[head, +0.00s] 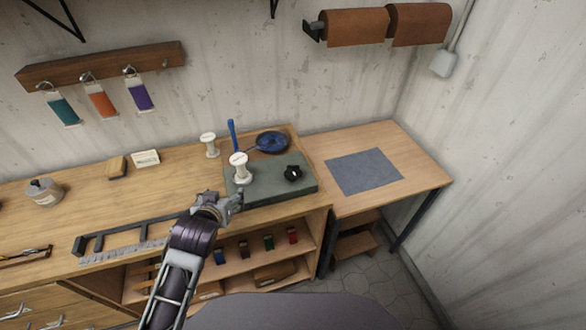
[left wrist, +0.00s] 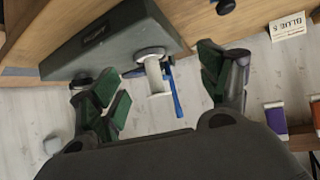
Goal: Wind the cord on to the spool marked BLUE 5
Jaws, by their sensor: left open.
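A white spool (head: 240,172) stands upright on a grey-green block (head: 265,195) on the bench. In the left wrist view the spool (left wrist: 153,71) shows between my spread fingers, with no visible contact. My left gripper (head: 235,199) is open and empty at the block's front edge, just in front of the spool. A coil of blue cord (head: 272,142) lies behind the block. A second white spool (head: 209,145) stands to the left. A card (head: 145,158) lies farther left; in the left wrist view the card (left wrist: 288,25) seems to read BLUE 5, upside down. My right gripper is out of view.
A blue stick (head: 232,136) rises behind the block, and a black knob (head: 292,173) sits on its right. A toothed rack (head: 125,240) lies at the bench front. Teal, orange and purple samples (head: 140,97) hang on the wall. The right table has a grey mat (head: 364,172) and free room.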

